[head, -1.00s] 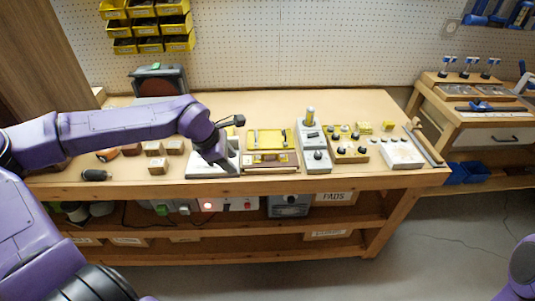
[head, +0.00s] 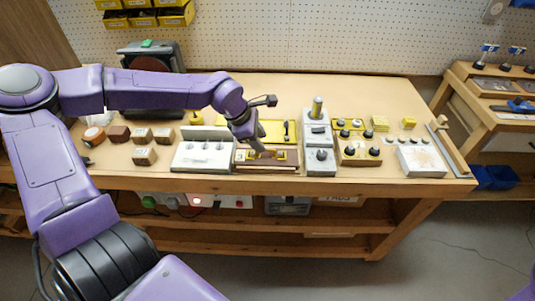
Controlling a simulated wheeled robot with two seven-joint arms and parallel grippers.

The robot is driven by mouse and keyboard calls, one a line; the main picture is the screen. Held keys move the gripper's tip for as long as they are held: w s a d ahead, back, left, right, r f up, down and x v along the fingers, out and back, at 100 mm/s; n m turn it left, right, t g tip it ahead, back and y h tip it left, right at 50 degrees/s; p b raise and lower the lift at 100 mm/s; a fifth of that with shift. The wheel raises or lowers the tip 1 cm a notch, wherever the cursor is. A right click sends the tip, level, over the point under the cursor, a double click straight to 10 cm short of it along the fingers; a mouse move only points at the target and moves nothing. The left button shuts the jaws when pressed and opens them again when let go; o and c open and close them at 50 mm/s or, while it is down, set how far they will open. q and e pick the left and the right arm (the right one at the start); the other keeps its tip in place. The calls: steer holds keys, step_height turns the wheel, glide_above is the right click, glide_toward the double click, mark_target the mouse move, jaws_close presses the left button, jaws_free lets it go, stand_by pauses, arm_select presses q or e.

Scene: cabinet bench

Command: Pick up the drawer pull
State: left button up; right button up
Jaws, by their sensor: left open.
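My left gripper (head: 256,148) hangs fingers down over the brown board (head: 252,165) with yellow parts at the bench front. It is open, and whether its fingertips touch anything cannot be told. A yellow tray (head: 270,140) lies just behind, partly covered by the gripper and wrist. A small dark bar-like piece (head: 286,131) sits at the tray's right end, a little right of and behind the gripper. It may be the drawer pull, but it is too small to be sure. My right gripper is not in view.
A white block with holes (head: 203,157) lies left of the gripper. A grey fixture with a brass-coloured post (head: 318,130) stands close on the right. Further right are a holder with black knobs (head: 360,152) and a white block (head: 421,160). Small wooden blocks (head: 144,156) lie left.

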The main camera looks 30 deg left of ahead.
arm_select(q)
steer(key=x, duration=0.5)
steer(key=shift+w+a+f, duration=0.15)
steer(key=shift+f, duration=0.1)
jaws_close()
steer(key=shift+r, duration=0.15)
